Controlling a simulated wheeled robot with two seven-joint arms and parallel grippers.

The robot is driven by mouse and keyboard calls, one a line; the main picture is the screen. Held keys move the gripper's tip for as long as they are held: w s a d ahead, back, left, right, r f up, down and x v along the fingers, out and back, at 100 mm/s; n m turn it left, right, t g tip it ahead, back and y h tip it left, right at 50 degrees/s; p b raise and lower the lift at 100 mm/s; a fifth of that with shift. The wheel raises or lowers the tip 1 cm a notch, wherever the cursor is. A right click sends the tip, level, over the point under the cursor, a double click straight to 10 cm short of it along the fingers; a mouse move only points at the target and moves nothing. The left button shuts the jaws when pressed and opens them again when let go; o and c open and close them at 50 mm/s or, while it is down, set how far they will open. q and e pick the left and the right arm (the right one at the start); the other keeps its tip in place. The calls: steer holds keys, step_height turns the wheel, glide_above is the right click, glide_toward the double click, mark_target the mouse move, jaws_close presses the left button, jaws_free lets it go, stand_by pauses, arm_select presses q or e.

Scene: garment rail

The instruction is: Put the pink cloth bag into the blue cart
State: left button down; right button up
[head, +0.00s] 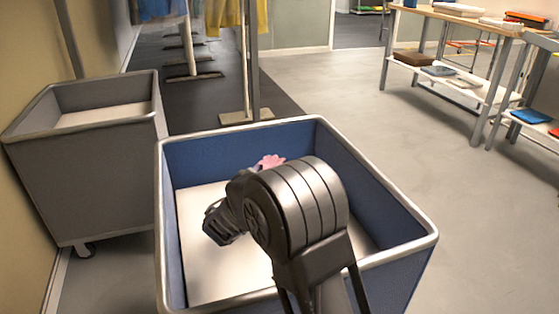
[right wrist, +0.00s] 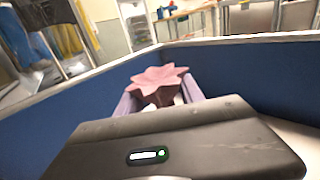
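The blue cart (head: 390,179) stands open in front of me, with blue walls, a grey rim and a pale floor. My right arm reaches over its near side. The pink cloth bag (head: 270,161) shows only as a small pink piece behind that arm, within the cart's outline. In the right wrist view its star-shaped top (right wrist: 160,79) and darker neck stand between the pale fingers of my right gripper (right wrist: 160,98). The fingers are spread, with a pale gap beside the neck. The bag's lower part is hidden. My left gripper is not in view.
A grey cart (head: 95,180) stands close on the left, by the wall. Garment rails (head: 252,70) with hanging clothes are behind the carts. A table with shelves (head: 440,75) stands at the back right. The floor right of the blue cart is clear.

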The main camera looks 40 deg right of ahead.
steer(key=p+v, duration=0.2)
steer(key=v, duration=0.7)
steer(key=shift+a, duration=0.3)
steer(key=shift+s, duration=0.15)
steer(key=o, duration=1.2)
steer(key=shift+o, duration=0.2)
step_height(320, 180, up, 10)
steer(key=p, duration=0.5)
